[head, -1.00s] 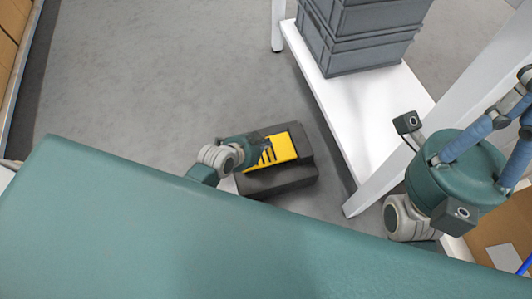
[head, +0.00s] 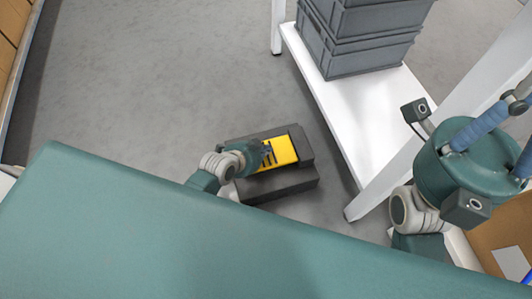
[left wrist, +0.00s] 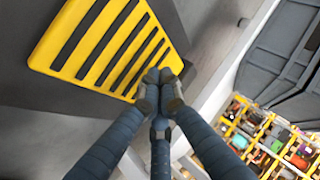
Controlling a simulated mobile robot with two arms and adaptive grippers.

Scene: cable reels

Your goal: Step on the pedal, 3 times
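The pedal (head: 282,152) is a yellow plate with black slots in a dark grey housing on the floor, in the middle of the head view. My left gripper (head: 266,154) is over the left part of the plate and hides some of it. In the left wrist view the yellow plate (left wrist: 95,45) fills the upper left. There my left gripper (left wrist: 160,88) has its blue fingers together with nothing between them, the tips overlapping the plate's lower right corner. I cannot tell whether they touch it. My right gripper's blue fingers (head: 508,112) are at the right edge, their tips partly cut off.
A white shelf frame (head: 372,120) with stacked grey crates (head: 365,45) stands right of the pedal. A cardboard box (head: 505,235) is at the lower right. Bare grey floor (head: 150,90) lies left of the pedal. A rack of coloured items (left wrist: 270,140) shows in the left wrist view.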

